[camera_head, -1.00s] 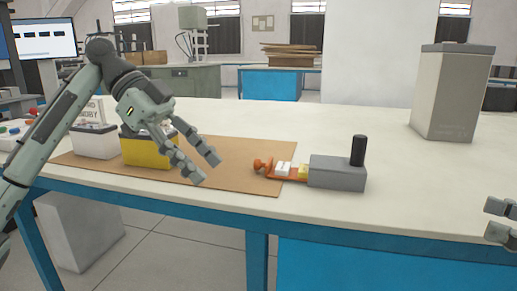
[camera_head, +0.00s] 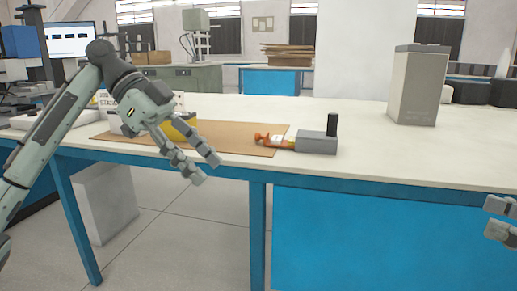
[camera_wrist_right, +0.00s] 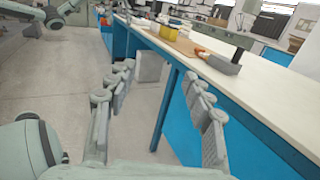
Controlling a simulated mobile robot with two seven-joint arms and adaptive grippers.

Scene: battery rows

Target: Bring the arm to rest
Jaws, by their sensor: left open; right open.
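My left gripper (camera_head: 205,169) is open and empty in the head view, in front of the table's front edge, with its fingers pointing down to the right. My right gripper (camera_head: 500,219) shows only in part at the right edge of the head view. In the right wrist view my right gripper (camera_wrist_right: 160,105) is open, its fingers wide apart with nothing between them. It is in front of the table, over the floor side.
The white table (camera_head: 350,170) carries a brown mat (camera_head: 225,137), a yellow bin (camera_head: 180,131) partly behind my left arm, a grey block with a black post (camera_head: 317,142), an orange holder with small pieces (camera_head: 275,140) and a tall grey box (camera_head: 417,88).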

